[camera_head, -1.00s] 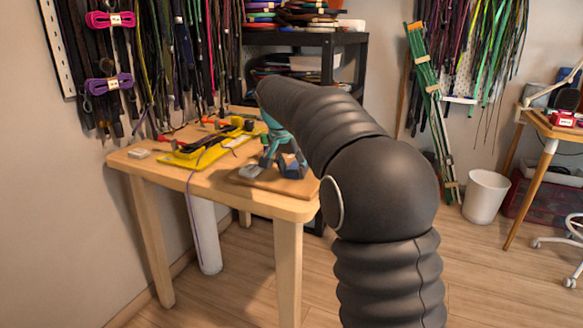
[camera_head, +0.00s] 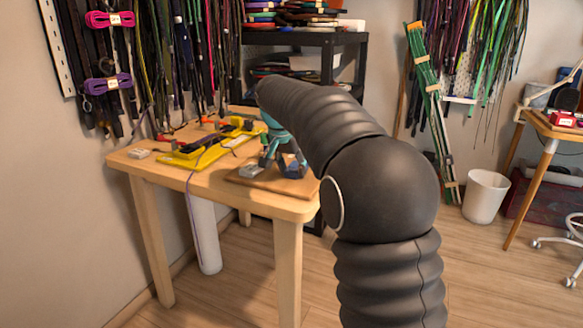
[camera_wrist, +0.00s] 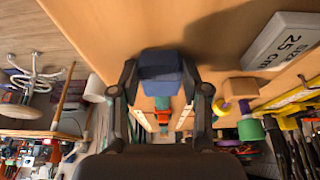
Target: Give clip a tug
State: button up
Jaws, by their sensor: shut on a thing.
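A dark blue clip-like block (camera_wrist: 160,72) sits between the two black fingers of my gripper (camera_wrist: 160,85) in the wrist view. My gripper is shut on it. A teal strip and a small orange-red part show below the block; I cannot tell how they join it. In the head view, my teal gripper (camera_head: 277,148) reaches down over a small wooden board (camera_head: 262,183) on the table, with the blue clip (camera_head: 293,169) low at its right. My dark arm hides part of the gripper from the head view.
A grey block marked "SIZE 25 cm" (camera_wrist: 285,42) lies close by. The wooden table (camera_head: 225,195) also bears a yellow jig (camera_head: 195,160) with black and red parts, and a small pale box (camera_head: 139,153). A purple cord (camera_head: 192,215) hangs over the front edge.

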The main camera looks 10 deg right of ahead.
dwell(0.5)
jog(key=o, duration=1.7)
jog(key=shift+p+v, duration=0.9)
jog(key=shift+v, duration=1.9)
jog(key=shift+r, duration=0.2)
